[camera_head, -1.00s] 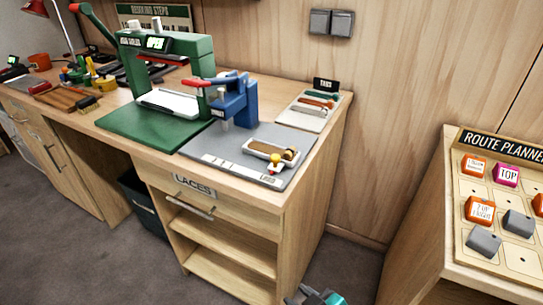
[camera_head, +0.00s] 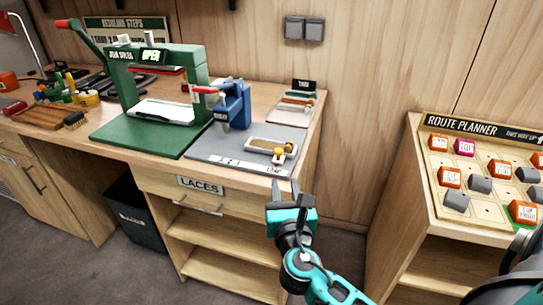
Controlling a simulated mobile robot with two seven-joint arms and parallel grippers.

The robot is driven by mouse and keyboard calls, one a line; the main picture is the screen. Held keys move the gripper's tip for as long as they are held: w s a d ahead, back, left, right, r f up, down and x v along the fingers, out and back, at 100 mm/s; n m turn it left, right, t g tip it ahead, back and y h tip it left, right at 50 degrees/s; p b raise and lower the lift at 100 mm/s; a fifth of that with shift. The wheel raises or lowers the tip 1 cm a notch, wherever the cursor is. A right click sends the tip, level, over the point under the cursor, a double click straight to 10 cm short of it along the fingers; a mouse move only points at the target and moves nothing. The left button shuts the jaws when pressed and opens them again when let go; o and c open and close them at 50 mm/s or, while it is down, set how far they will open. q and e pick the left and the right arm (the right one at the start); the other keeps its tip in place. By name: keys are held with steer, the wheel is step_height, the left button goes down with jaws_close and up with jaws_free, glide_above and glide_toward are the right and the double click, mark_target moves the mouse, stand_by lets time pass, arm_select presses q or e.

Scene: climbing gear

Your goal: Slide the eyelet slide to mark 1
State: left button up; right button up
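The eyelet slide (camera_head: 258,144) is a small pale tray with tan contents, lying on the grey base plate (camera_head: 213,148) of the blue eyelet press (camera_head: 236,107). A yellow and white knob (camera_head: 278,155) stands at its front right, close to the "LOAD" label. Small marks (camera_head: 228,161) run along the plate's front edge to the left, too small to read surely. My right gripper (camera_head: 282,187) is in front of the bench's right corner, fingers up, below and apart from the knob. Its fingers are spread, with nothing seen between them. My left gripper is out of view.
A green press (camera_head: 152,95) reading "OPEN" stands left of the blue one. A small tray of tools (camera_head: 298,104) lies behind the slide. The "LACES" drawer (camera_head: 200,184) and open shelves are below. A route planner board (camera_head: 475,211) stands at right. Floor between is clear.

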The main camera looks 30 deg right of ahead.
mark_target(278, 154)
steer(key=x, duration=1.3)
jaws_close()
